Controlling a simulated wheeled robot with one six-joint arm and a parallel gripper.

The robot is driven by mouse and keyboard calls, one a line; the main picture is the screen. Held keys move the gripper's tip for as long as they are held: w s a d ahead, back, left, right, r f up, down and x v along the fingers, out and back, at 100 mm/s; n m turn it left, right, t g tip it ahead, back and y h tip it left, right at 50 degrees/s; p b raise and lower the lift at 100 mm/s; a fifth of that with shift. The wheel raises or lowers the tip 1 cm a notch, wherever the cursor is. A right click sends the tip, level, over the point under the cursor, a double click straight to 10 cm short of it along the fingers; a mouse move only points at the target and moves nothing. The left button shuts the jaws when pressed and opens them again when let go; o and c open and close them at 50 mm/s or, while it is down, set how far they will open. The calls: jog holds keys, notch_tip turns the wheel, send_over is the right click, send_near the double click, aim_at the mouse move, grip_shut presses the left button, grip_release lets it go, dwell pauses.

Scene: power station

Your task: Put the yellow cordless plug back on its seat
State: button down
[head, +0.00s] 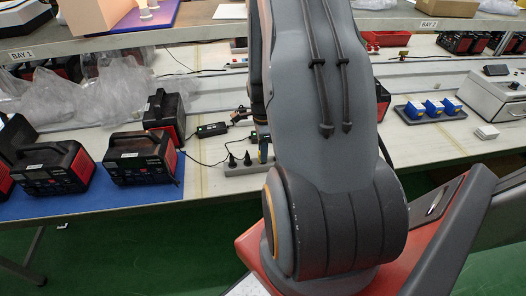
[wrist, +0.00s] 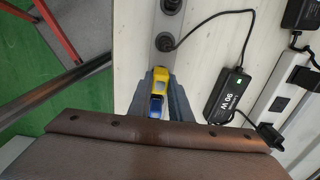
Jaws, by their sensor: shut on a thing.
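The yellow plug (wrist: 160,74), with a blue and pale part nearer the wrist, sits between the fingers of my gripper (wrist: 160,92) in the wrist view. My gripper is shut on it. The plug lies in line with the grey socket strip (wrist: 171,22); whether it touches the strip or sits in a seat cannot be told, as the fingers and plug hide that part. In the head view the strip (head: 247,170) lies on the bench, and my gripper (head: 263,150) is at its right part, mostly hidden behind my arm. The plug cannot be made out there.
Black plugs (head: 232,160) stand in the strip left of my gripper, one with a cable (wrist: 205,17) running to a black 90 W adapter (wrist: 228,95). Black-and-red chargers (head: 140,158) stand on a blue mat at left. Blue-and-white boxes (head: 433,108) sit in a tray at right.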

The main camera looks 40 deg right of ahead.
jog(key=c, duration=1.5)
grip_release()
jog(key=shift+c, duration=0.2)
jog(key=shift+r, duration=0.1)
jog(key=shift+r+b, duration=1.05)
jog(key=shift+r, duration=2.75)
jog(key=s+a+r+n+b, duration=0.1)
jog(key=a+r+n, duration=0.1)
jog(key=a+n, duration=0.6)
jog(key=a+r+n+t+b, duration=0.1)
jog(key=a+r+n, duration=0.1)
jog(key=a+n, duration=0.6)
jog(key=s+a+r+n+b, duration=0.1)
jog(key=a+r+n+b, duration=0.1)
jog(key=a+n, duration=0.6)
jog(key=shift+s+a+r, duration=0.15)
jog(key=shift+s+r, duration=0.15)
jog(key=shift+r, duration=0.15)
